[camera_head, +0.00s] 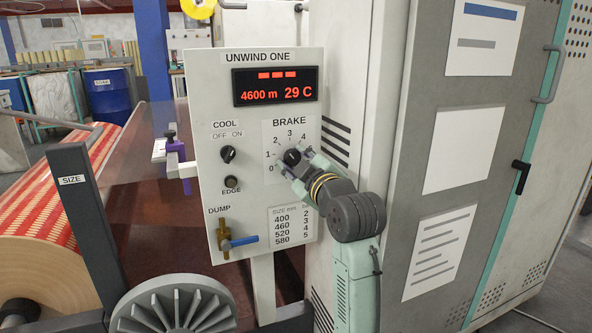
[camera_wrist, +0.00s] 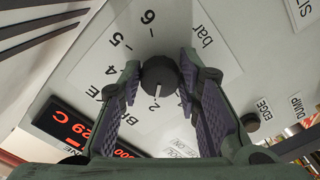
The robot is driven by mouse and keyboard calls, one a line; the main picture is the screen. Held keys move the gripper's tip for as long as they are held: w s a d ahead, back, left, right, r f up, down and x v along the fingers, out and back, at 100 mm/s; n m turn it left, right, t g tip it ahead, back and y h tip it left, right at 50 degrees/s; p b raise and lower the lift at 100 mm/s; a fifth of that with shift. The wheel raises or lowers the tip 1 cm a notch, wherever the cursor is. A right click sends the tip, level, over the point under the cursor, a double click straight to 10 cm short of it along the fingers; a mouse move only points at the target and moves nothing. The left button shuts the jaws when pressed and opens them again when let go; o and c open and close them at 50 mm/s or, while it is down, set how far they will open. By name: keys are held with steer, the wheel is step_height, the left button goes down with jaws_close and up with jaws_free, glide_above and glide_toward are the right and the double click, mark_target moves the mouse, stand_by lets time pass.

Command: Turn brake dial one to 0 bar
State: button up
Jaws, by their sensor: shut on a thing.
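The brake dial (camera_head: 292,156) is a black round knob on the grey UNWIND ONE panel (camera_head: 210,100), under the BRAKE label. Its scale runs from 0 at lower left up past 1, 2, 3 and 4; my gripper hides the higher numbers in the head view. In the wrist view the dial (camera_wrist: 159,77) sits between my two fingertips, and its white mark points at about 2. My gripper (camera_head: 293,161) is shut on the dial, reaching in from the lower right; its fingers (camera_wrist: 160,72) lie on either side of the knob.
The COOL switch (camera_head: 228,154) and EDGE button (camera_head: 231,182) are left of the dial. The DUMP valve's blue lever (camera_head: 243,240) is lower down. The red display (camera_head: 276,87) reads 4600 m and 29 C. A grey cabinet (camera_head: 390,120) stands to the right.

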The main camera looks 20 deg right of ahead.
steer(key=n+b, duration=0.2)
steer(key=n, duration=0.2)
steer(key=shift+d+f+n+b, duration=0.1)
steer(key=shift+f+n+b, duration=0.05)
steer(key=shift+n+b, duration=0.15)
steer(key=n+b, duration=0.2)
steer(key=n, duration=0.1)
steer(key=shift+n, duration=0.4)
steer(key=n+b, duration=0.1)
steer(key=n, duration=0.2)
steer(key=shift+r+n+b, duration=0.15)
steer(key=shift+n+b, duration=0.35)
steer(key=shift+n, duration=0.8)
steer(key=shift+r+n+b, duration=0.15)
steer(key=shift+n+b, duration=0.35)
steer(key=shift+n, duration=0.8)
steer(key=o, duration=1.1)
steer(key=shift+o, duration=0.2)
